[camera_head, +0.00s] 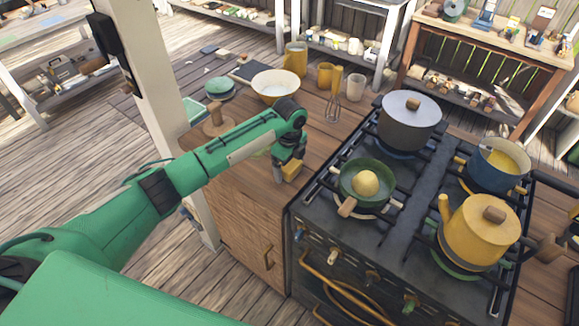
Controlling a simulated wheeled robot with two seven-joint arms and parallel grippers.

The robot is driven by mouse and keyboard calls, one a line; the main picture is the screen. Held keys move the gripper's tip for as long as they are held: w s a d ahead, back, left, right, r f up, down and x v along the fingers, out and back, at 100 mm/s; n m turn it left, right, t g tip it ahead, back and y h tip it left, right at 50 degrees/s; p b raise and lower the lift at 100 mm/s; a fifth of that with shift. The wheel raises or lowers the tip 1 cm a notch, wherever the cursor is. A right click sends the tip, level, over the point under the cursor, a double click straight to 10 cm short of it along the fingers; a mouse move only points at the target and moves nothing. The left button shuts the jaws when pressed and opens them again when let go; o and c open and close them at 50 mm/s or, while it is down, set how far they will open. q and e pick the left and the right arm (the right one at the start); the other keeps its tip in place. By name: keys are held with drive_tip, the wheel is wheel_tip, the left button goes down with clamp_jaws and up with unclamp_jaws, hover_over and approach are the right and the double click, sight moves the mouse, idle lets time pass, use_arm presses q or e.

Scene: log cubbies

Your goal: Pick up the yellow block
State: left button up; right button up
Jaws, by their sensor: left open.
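A small yellow block (292,170) is at the wooden counter top, close to the stove's left edge. My left arm reaches in from the left, and its dark gripper (283,173) points down at the block. The gripper is open, with a finger on the block's left side. The gripper hides the block's upper part, and I cannot tell whether it touches the block. My right gripper is not in view.
The stove holds a green pan (360,178) with a round yellow thing, a grey pot (408,128), a blue pot (488,177) and a yellow kettle (478,236). A bowl (272,90), whisk (333,108) and cup (356,88) stand behind the gripper. A white post (150,75) rises beside my arm.

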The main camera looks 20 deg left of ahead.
use_arm(q)
drive_tip(key=c, duration=0.9)
drive_tip(key=shift+c, duration=0.9)
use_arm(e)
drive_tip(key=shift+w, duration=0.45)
use_arm(q)
drive_tip(key=shift+r, duration=0.1)
wheel_tip(320, 180, up, 20)
drive_tip(key=b, duration=0.3)
drive_tip(key=shift+b, duration=0.4)
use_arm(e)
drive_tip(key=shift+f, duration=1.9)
